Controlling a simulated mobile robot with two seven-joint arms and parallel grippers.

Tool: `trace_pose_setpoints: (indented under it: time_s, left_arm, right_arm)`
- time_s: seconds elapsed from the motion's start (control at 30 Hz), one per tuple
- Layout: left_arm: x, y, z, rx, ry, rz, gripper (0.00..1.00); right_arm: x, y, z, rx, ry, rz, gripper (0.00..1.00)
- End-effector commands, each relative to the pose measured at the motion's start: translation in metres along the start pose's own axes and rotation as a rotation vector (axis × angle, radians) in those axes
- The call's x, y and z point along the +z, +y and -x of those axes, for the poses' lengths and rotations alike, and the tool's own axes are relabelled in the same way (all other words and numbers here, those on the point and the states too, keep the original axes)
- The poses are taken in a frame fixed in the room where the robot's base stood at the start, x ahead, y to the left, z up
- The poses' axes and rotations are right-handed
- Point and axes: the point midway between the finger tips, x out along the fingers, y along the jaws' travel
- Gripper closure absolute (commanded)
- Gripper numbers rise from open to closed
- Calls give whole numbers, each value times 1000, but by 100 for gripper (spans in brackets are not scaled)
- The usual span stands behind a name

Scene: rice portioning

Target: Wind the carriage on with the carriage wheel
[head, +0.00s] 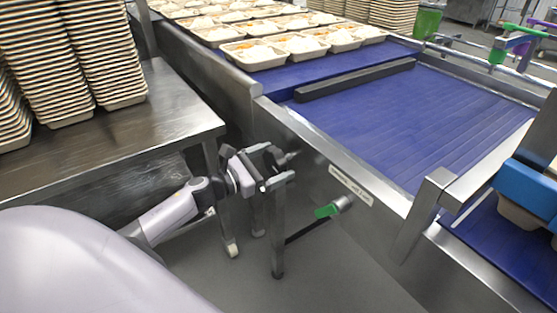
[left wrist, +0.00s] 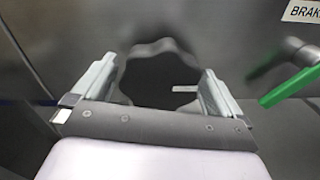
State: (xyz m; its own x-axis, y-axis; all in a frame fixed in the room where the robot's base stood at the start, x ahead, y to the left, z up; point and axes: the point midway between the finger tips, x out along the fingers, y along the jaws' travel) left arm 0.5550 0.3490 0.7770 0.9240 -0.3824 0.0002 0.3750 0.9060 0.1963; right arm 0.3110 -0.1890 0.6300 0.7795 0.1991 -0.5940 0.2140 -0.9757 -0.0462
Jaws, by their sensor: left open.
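The carriage wheel (left wrist: 158,72) is a dark lobed knob on the steel side panel of the conveyor. In the left wrist view it sits between the two fingers of my left gripper (left wrist: 156,84). The fingers stand apart on either side of it, and I cannot tell whether they touch it. In the head view my left gripper (head: 272,167) is open at the panel, and the wheel (head: 287,158) shows only in small part behind it. My right gripper is not in view.
A green-handled lever (head: 327,211) is to the right of the wheel, under a label (head: 350,186). A steel table (head: 150,115) with stacked trays (head: 75,50) stands at left. A blue belt (head: 400,120) with a dark bar (head: 355,80) and filled trays (head: 255,52) lies above.

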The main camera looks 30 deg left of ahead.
Motion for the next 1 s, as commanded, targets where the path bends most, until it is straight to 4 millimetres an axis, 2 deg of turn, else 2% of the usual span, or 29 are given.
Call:
trace_pose_setpoints:
  time_s: [0.2,0.53,0.67,1.0]
  left_arm:
    - [0,0,-15,1,0,1,0]
    - [0,0,-17,0,0,1,0]
    - [0,0,-17,0,0,1,42]
    - [0,0,-16,0,0,26,43]
  right_arm:
    - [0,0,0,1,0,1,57]
    - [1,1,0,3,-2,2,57]
    - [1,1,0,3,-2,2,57]
    - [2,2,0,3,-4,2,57]
